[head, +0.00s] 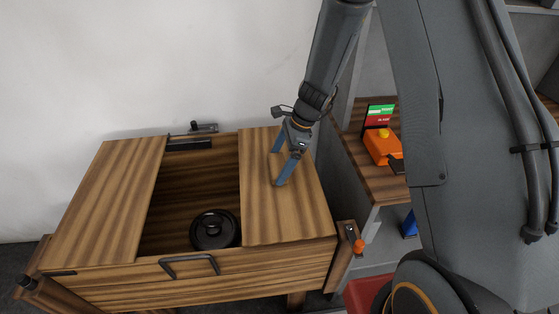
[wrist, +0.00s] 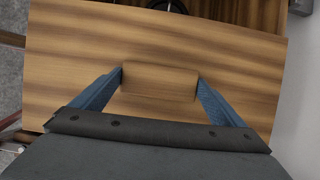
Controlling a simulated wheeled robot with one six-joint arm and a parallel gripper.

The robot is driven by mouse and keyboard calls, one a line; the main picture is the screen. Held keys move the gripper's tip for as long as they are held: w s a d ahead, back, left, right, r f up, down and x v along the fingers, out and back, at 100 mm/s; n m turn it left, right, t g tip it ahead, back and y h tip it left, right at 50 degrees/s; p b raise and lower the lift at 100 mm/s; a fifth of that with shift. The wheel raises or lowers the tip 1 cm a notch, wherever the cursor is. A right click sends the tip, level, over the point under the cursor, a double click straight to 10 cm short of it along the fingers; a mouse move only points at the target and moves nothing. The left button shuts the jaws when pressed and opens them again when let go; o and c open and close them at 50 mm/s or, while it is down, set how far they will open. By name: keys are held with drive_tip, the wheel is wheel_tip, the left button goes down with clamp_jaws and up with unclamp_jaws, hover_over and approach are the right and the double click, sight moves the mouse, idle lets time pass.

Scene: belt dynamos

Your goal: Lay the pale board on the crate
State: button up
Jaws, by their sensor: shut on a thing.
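The pale striped wooden board (head: 258,215) lies across the right part of the crate's top. The wooden crate (head: 110,285) has a dark handle on its front. My gripper (head: 279,168) reaches down onto the board from above. In the wrist view, my blue fingers (wrist: 160,82) are shut on a raised wooden block on the board (wrist: 70,60). The board looks level, at or just above the crate's rim; I cannot tell whether it rests there.
A similar striped panel (head: 110,195) covers the crate's left part. Between them is an opening with a black round lidded pot (head: 215,230) inside. A shelf unit with an orange object (head: 380,146) and a green-red box (head: 379,115) stands close at right. A white wall is behind.

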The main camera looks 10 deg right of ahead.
drive_tip(key=o, duration=1.4)
drive_tip(key=shift+c, duration=0.2)
drive_tip(key=b+v, duration=0.1)
drive_tip(key=v, duration=0.7)
drive_tip(key=s+d+r+n+h, duration=0.2)
drive_tip(key=s+d+r+n, duration=0.1)
drive_tip(key=s+n, duration=0.6)
drive_tip(key=s+d+r+n+t+h, duration=0.1)
drive_tip(key=s+d+r+n+h, duration=0.1)
drive_tip(key=s+n, duration=0.7)
drive_tip(key=shift+s+d+r+h, duration=0.3)
drive_tip(key=shift+s+d+r, duration=0.2)
drive_tip(key=shift+s+d, duration=0.65)
